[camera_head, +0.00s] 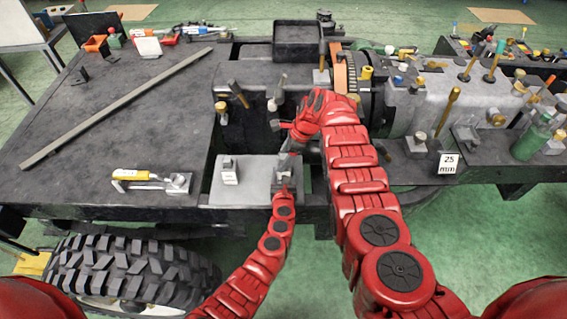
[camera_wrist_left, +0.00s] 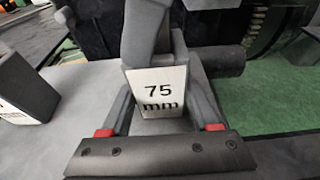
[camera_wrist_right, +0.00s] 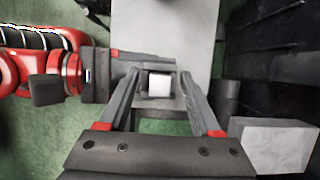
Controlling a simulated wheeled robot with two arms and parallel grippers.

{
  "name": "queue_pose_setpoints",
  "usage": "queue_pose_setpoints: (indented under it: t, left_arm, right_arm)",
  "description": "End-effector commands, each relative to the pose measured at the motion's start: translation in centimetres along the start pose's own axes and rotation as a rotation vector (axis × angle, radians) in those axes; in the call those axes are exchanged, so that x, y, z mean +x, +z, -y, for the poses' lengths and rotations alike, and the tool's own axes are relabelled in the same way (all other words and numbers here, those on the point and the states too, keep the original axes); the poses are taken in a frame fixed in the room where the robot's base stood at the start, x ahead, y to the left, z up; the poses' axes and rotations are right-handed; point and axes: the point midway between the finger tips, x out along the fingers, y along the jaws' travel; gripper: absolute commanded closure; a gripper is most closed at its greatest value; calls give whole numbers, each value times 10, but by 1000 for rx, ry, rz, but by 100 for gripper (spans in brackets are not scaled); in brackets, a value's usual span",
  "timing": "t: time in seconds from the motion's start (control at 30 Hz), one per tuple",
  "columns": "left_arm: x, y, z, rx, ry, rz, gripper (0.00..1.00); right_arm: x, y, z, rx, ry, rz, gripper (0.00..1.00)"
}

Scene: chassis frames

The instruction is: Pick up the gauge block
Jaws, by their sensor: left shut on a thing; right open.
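A grey gauge block with a white "75 mm" label (camera_wrist_left: 158,92) stands between the fingers of my left gripper (camera_wrist_left: 160,110), which is shut on it. In the head view, my left gripper (camera_head: 284,178) is at the right part of a light grey plate (camera_head: 255,190). The block is mostly hidden there by my grippers. My right gripper (camera_head: 292,146) is open just above and behind it. In the right wrist view, the block (camera_wrist_right: 159,85) shows between the fingers of my right gripper (camera_wrist_right: 160,95); I cannot tell whether they touch it.
A second labelled block (camera_head: 229,172) stands on the plate to the left. A "25 mm" block (camera_head: 447,163) sits on the right ledge. A yellow-handled tool (camera_head: 150,180) and a long bar (camera_head: 115,108) lie on the left deck. Machinery (camera_head: 450,95) crowds the right.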

Motion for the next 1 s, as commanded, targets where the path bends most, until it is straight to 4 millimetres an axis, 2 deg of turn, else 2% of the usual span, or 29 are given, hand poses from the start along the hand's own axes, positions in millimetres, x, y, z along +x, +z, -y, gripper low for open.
queue_pose_setpoints:
  t: [0.07,0.4,0.83,1.0]
  left_arm:
    - [0,0,0,0,1,0,100]
    - [0,0,0,0,0,0,100]
    - [0,0,0,0,0,0,100]
    - [0,0,0,0,0,0,100]
  right_arm:
    - [0,0,0,0,0,0,37]
    - [0,0,0,0,1,0,98]
    - [-2,1,0,-1,1,1,100]
    - [-15,8,1,-3,-3,1,100]
